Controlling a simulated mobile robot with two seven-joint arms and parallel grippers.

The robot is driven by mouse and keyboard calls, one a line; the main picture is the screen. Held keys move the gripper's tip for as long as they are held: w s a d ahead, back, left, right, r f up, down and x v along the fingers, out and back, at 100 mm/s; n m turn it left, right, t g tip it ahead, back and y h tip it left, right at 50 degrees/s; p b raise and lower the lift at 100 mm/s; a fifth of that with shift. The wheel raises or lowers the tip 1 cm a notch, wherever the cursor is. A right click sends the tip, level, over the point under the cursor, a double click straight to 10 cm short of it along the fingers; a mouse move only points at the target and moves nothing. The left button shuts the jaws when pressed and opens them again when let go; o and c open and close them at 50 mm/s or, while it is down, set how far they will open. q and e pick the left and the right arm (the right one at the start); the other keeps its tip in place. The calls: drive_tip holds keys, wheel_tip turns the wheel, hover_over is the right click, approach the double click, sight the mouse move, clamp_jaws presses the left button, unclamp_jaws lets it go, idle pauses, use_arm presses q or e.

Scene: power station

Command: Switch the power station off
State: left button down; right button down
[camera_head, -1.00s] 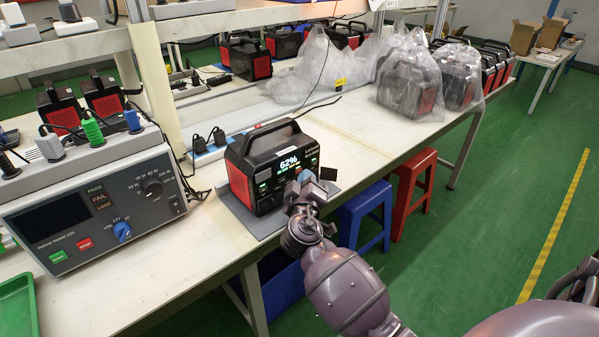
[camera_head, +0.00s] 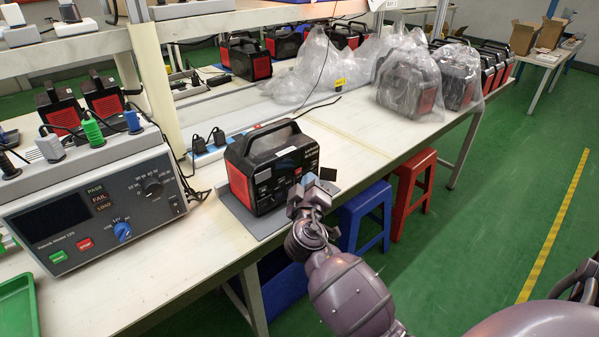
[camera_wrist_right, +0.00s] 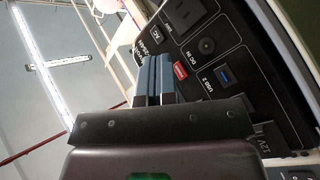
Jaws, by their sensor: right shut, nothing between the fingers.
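The power station (camera_head: 284,150) is a black box with red side panels and a top handle. It stands upright on a grey mat (camera_head: 243,217) near the table's front edge, and its display is dark. My right gripper (camera_head: 309,180) is just in front of its front panel, at the lower right. In the right wrist view, the blue fingers (camera_wrist_right: 154,72) are closed together with nothing between them. A small red part (camera_wrist_right: 181,70) on the panel shows beside the fingertips; whether they touch the panel is unclear. My left gripper is out of view.
A grey tester (camera_head: 95,205) with knobs and buttons stands at the left on the white table (camera_head: 190,262). A power strip (camera_head: 208,152) with plugs lies behind the power station. Bagged units (camera_head: 408,80) stand farther back. Blue (camera_head: 366,212) and red (camera_head: 415,185) stools stand at the table's right side.

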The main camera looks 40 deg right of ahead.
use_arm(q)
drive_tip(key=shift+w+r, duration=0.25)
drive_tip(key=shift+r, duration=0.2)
use_arm(e)
drive_tip(key=s, duration=0.6)
drive_tip(key=shift+d, duration=0.25)
idle(0.4)
